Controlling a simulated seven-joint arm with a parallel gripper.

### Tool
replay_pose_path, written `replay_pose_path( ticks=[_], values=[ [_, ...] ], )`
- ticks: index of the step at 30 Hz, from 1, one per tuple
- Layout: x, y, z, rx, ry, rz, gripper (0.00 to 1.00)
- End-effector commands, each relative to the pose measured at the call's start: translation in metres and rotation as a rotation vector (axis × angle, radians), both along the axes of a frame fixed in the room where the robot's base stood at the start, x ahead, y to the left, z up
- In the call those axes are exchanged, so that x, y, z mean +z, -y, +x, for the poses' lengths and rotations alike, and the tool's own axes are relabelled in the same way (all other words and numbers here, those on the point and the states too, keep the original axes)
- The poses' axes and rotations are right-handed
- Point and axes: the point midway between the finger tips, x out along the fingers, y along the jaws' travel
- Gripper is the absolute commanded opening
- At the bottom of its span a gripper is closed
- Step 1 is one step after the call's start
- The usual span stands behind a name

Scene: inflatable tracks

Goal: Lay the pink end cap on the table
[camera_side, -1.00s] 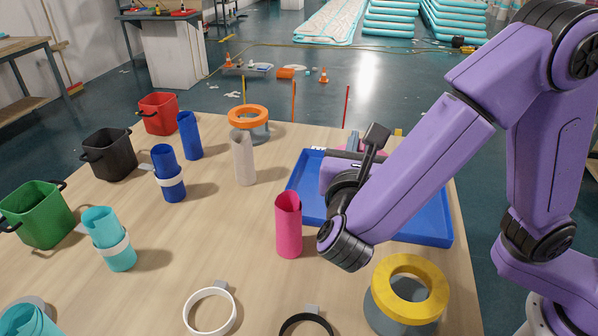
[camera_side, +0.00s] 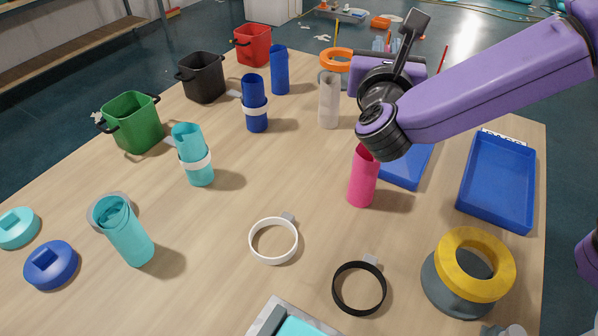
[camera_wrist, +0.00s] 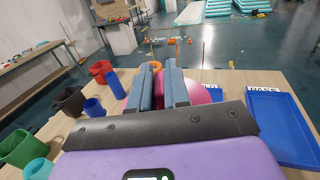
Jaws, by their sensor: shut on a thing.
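The pink end cap (camera_wrist: 205,92) shows in the wrist view as a rounded pink shape at and behind the blue-grey fingers of my gripper (camera_wrist: 160,80). My gripper is shut on it; the fingers cover much of the cap. In the side view my gripper (camera_side: 385,45) is partly hidden behind my wrist, at the far side of the table near the blue trays. The cap cannot be made out there. How high it is above the table (camera_side: 215,240) is hard to tell.
A pink tube (camera_side: 362,178) stands in front of my wrist. One blue tray (camera_side: 498,180) lies at right, another (camera_side: 410,172) behind the pink tube. A yellow ring (camera_side: 470,265) on a grey base is at front right. Bare table lies around the white ring (camera_side: 274,240).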

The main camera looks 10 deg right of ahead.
Motion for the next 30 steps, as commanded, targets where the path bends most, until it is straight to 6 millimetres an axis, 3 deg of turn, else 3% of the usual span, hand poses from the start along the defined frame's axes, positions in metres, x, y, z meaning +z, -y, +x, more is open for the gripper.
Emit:
replay_pose_path(
  ticks=[3,6,17,23,30],
  values=[
    [0.001,-0.031,0.043,0.128,0.002,0.0,0.0],
    [0.003,-0.054,0.072,0.23,0.002,0.0,0.0],
    [0.008,-0.1,0.134,0.463,0.0,-0.001,0.0],
    [-0.042,-0.101,0.135,0.47,-0.007,-0.007,0.0],
    [-0.117,-0.101,0.134,0.469,-0.007,-0.007,0.0]
  ],
)
